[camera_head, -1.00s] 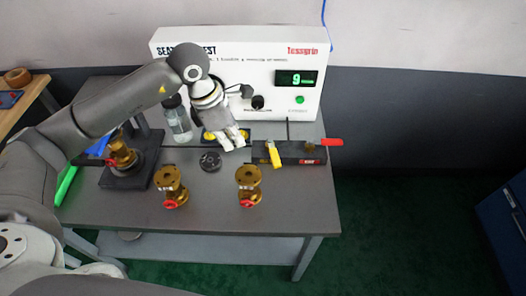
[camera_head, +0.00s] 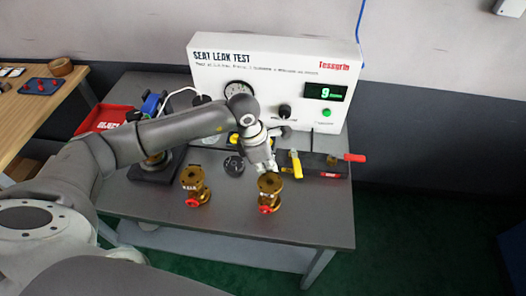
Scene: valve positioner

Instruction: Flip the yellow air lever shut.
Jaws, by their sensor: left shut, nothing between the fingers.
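The yellow air lever (camera_head: 296,164) stands on the dark fixture (camera_head: 315,170) at the back right of the grey table, its lower end toward me. My left gripper (camera_head: 268,168) is shut and empty, just left of the yellow lever. A small gap seems to lie between them; I cannot tell whether they touch. My right gripper is not in view.
A brass valve (camera_head: 270,190) stands just below my left gripper, and another (camera_head: 194,184) to its left. The white test box (camera_head: 265,85) rises behind. A red handle (camera_head: 354,157) sticks out at the fixture's right end. The table's front strip is clear.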

